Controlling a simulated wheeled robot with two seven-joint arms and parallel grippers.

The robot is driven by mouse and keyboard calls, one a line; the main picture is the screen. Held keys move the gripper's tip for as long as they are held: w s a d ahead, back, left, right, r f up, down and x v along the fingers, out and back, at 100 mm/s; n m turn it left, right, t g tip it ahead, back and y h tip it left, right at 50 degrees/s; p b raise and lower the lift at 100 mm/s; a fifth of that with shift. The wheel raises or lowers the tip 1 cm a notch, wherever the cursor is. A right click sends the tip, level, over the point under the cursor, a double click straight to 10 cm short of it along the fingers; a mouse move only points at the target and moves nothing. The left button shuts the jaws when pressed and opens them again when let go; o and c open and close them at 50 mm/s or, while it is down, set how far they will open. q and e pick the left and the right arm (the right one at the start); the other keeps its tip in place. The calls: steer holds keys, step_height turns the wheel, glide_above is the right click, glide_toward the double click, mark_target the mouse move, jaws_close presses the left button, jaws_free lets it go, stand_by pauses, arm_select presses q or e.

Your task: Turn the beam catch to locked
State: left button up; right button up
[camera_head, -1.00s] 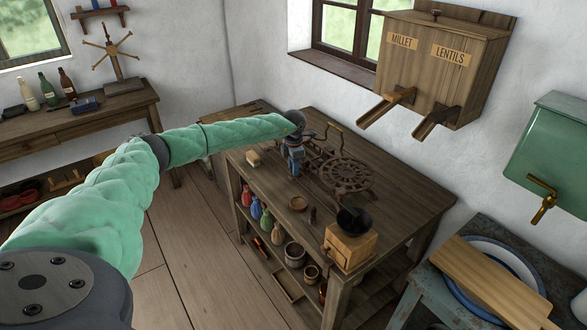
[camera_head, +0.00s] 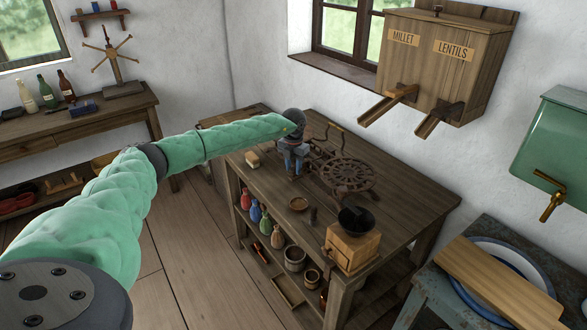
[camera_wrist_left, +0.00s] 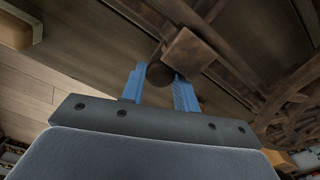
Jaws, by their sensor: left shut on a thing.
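My left gripper (camera_head: 293,168) points down at the left end of a dark cast-iron balance scale (camera_head: 348,174) on the wooden worktable. In the left wrist view its two blue fingers (camera_wrist_left: 161,84) are shut on a dark round knob (camera_wrist_left: 160,75), which seems to be the beam catch. A brown square block (camera_wrist_left: 190,52) sits right beside the knob, partly in front of the scale's frame. The catch is hidden by the gripper in the head view, and its locked or unlocked position cannot be told. My right gripper is not in view.
A wooden box grinder with a black bowl (camera_head: 356,218) stands at the table's near right corner. A pale block (camera_head: 252,158) lies left of the gripper.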

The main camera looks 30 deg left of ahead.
mark_target(293, 169)
arm_select(q)
steer(key=shift+r, duration=0.1)
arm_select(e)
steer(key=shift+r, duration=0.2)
arm_select(q)
steer(key=o, duration=1)
steer(key=shift+c, duration=0.2)
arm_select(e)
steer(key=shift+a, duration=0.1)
arm_select(q)
steer(key=shift+r, duration=0.15)
step_height(293, 169, up, 7)
steer(key=shift+f+b, duration=0.2)
steer(key=shift+b, duration=1)
steer(key=shift+r, duration=0.4)
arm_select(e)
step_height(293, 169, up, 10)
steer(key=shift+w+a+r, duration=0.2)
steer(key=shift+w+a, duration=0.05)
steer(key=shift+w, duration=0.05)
